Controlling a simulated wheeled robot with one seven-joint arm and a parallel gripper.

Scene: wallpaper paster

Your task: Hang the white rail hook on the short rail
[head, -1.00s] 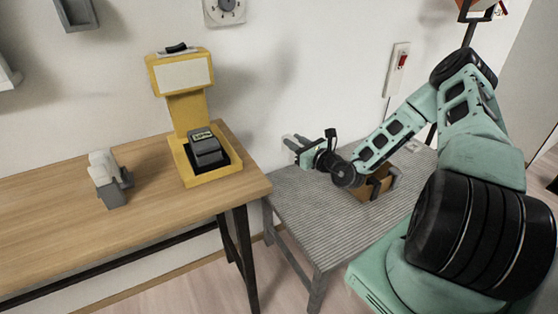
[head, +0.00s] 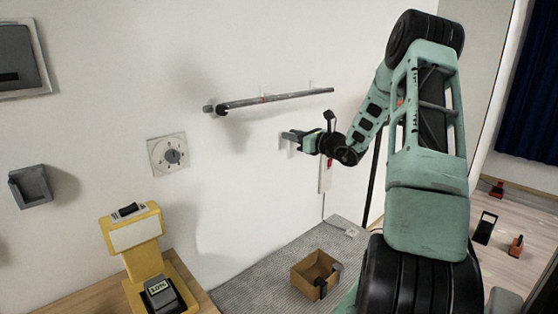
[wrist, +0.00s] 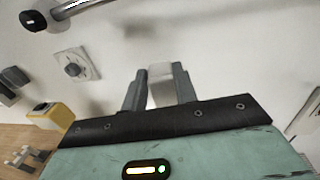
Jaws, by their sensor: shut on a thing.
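My gripper (head: 296,136) is shut on the white rail hook (head: 285,144), held up close to the white wall. In the wrist view the hook (wrist: 161,72) shows as a pale block between the two grey fingers (wrist: 158,88); its lower part is hidden. A grey metal rail (head: 275,98) with a dark end and a small reddish mark is fixed to the wall on white brackets. In the head view the hook is below the rail's middle and appears apart from it. The rail (wrist: 82,7) also crosses the top left of the wrist view.
A wall switch plate (head: 326,172) is below and right of my gripper. A round dial (head: 169,155) is on the wall to the left. Below are an open brown box (head: 304,286) on a grey table (head: 253,291) and a yellow stand (head: 145,262).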

